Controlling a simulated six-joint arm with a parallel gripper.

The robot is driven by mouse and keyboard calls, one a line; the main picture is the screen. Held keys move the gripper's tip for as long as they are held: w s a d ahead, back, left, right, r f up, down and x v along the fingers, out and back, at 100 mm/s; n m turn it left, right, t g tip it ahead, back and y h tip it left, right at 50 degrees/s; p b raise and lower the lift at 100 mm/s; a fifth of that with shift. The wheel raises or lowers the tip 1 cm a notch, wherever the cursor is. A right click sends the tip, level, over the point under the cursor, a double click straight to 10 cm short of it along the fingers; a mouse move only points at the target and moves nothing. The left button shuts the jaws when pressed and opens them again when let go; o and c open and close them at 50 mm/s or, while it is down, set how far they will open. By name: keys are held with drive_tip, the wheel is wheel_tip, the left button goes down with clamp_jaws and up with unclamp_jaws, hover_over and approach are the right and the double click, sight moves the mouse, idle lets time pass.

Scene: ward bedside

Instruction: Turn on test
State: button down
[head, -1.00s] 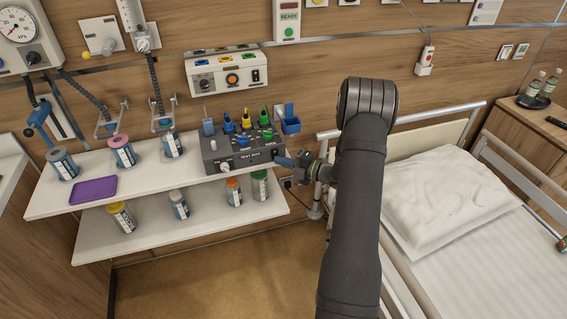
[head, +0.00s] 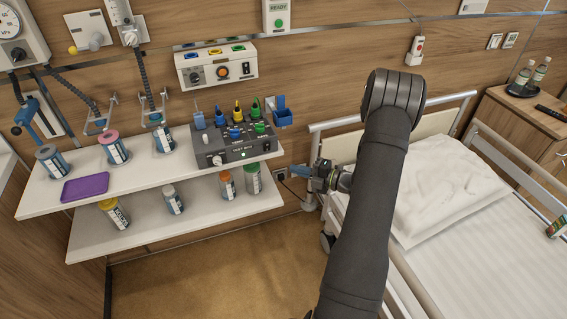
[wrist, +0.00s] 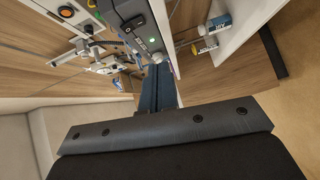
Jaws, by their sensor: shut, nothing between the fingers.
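The grey test box (head: 232,151) stands on the upper white shelf in the head view, with coloured plugs on top and a white knob at its front left. A small green light (head: 243,155) glows on its front. My gripper (head: 298,170) is shut and empty, right of the box and apart from it, beyond the shelf's right end. In the wrist view, the blue fingers (wrist: 155,87) lie together, below the box (wrist: 145,25) in the picture. The green light (wrist: 126,41) shows there too.
Bottles, a purple tray (head: 85,187) and the shelves (head: 140,177) lie to the left. A wall panel (head: 215,65) hangs above the box. A blue holder (head: 283,113) is on the wall. The bed (head: 470,235) is close on the right.

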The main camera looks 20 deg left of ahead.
drive_tip(key=shift+d+f, duration=0.15)
drive_tip(key=shift+d, duration=1.35)
drive_tip(key=shift+a, duration=0.1)
drive_tip(key=a, duration=1)
drive_tip(key=d+r, duration=0.2)
drive_tip(key=d, duration=0.5)
drive_tip(key=shift+d+r, duration=0.3)
drive_tip(key=shift+r, duration=0.05)
drive_tip(key=shift+s+a, duration=0.1)
drive_tip(key=shift+s, duration=0.05)
